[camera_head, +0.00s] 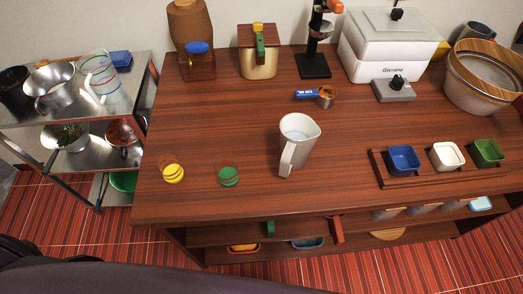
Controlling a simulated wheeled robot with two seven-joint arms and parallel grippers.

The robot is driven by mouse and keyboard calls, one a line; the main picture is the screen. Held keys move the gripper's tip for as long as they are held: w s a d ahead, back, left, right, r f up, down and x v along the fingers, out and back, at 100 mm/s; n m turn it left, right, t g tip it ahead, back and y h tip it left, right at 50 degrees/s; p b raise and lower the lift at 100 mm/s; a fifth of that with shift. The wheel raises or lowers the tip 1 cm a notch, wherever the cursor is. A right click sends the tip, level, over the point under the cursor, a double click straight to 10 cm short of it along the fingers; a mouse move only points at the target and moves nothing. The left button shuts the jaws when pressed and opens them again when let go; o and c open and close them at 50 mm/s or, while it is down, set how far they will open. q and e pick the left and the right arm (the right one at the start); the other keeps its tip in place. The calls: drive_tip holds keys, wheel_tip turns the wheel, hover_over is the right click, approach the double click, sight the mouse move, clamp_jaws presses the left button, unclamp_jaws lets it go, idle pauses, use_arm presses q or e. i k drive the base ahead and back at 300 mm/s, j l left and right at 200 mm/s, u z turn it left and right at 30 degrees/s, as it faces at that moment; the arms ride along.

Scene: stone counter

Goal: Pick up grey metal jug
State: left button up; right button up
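A shiny grey metal jug (52,88) with a handle stands on the top shelf of the metal rack at the far left. A pale, off-white jug (302,140) with a spout stands upright near the middle of the wooden counter, its handle toward the front. The pale jug's opening looks whitish inside; I cannot tell its material. Neither of my grippers is in view, and nothing is seen touching either jug.
The wooden counter (220,125) has free room around the pale jug. Yellow (173,173) and green (228,175) cups stand at front left. A tray of small bowls (381,168) is at right. A clear pitcher (100,75) stands beside the metal jug.

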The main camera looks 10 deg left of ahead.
sight(299, 133)
drive_tip(key=k+l+u, duration=0.15)
drive_tip(key=l, duration=0.3)
drive_tip(key=l+u, duration=0.2)
drive_tip(key=l, duration=0.2)
drive_tip(key=k+l+u, duration=0.15)
drive_tip(key=l, duration=0.25)
